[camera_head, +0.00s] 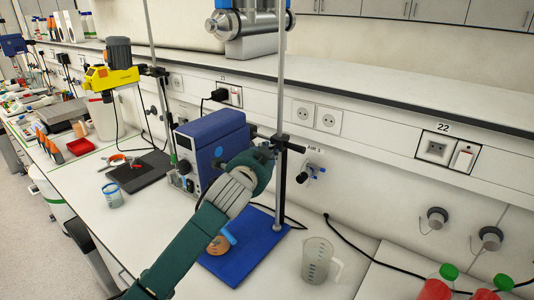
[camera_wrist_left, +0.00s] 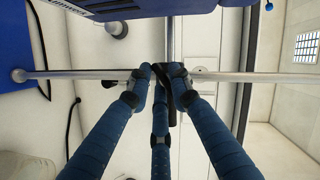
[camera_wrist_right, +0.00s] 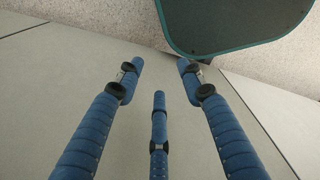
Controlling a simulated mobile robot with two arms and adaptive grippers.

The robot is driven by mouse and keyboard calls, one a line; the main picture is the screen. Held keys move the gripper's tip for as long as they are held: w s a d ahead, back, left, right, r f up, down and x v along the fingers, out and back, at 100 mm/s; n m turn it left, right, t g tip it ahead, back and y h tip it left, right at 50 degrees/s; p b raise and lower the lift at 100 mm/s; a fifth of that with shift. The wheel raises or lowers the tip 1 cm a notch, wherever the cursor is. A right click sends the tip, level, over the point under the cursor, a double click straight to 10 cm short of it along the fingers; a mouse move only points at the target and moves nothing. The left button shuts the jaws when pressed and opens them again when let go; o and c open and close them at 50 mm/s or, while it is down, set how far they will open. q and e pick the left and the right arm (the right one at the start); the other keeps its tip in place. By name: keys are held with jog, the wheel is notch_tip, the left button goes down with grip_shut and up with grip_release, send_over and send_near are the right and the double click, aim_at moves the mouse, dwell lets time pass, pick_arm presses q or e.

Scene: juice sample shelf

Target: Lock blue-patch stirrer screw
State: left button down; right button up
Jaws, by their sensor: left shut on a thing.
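The blue stirrer (camera_head: 210,148) is mounted on a metal stand rod (camera_head: 281,85) through a black clamp (camera_head: 290,144). The stand's blue base plate (camera_head: 235,270), the blue patch below, lies on the bench. My left gripper (camera_head: 267,152) is at the clamp, just right of the stirrer. In the left wrist view my left gripper (camera_wrist_left: 161,75) is shut with its fingertips together at the rod crossing, around a small dark part. I take this to be the clamp screw; the fingers mostly hide it. My right gripper (camera_wrist_right: 160,70) is open and empty in the right wrist view.
A clear beaker (camera_head: 318,260) stands right of the base plate. Red bottles with green caps (camera_head: 437,284) are at the lower right. A yellow stirrer (camera_head: 110,77) hangs on another stand at left. A blue-labelled jar (camera_head: 112,194) and a black plate (camera_head: 138,172) lie left.

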pick_arm(q)
jog(key=shift+f, duration=0.1)
jog(key=c, duration=1.5)
grip_release()
jog(key=v, duration=1.2)
